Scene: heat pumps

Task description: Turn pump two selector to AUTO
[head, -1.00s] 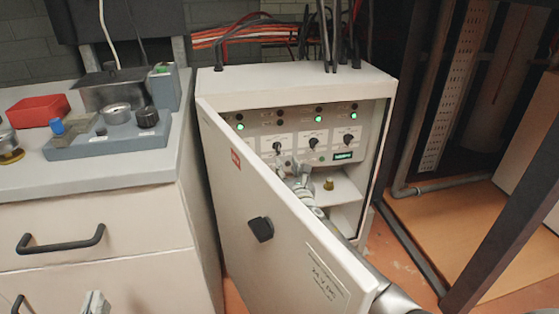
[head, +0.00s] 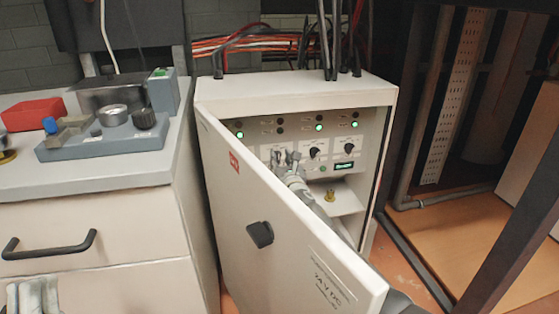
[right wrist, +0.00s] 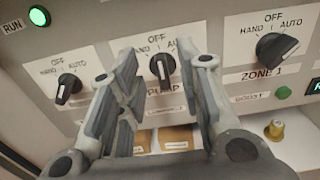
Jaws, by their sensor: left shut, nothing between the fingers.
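In the right wrist view, the pump selector (right wrist: 161,66) is a black knob on a white plate marked HAND, OFF and AUTO. Its white pointer line looks near upright, toward OFF. The label below reads PUMP; its number is hidden by a finger. My right gripper (right wrist: 165,75) is open, its fingers spread on either side below the knob, with nothing between them. In the head view, my right gripper (head: 287,160) is inside the cabinet (head: 300,92), hiding that selector. My left gripper (head: 32,295) is shut and empty at the lower left, before the drawers.
Another selector (right wrist: 68,88) is to the left, and the ZONE 1 selector (right wrist: 276,49) to the right. The open cabinet door (head: 270,210) slants across the front, close to my right arm. A yellow knob (head: 330,195) stands on the shelf below. A workbench (head: 95,180) is at left.

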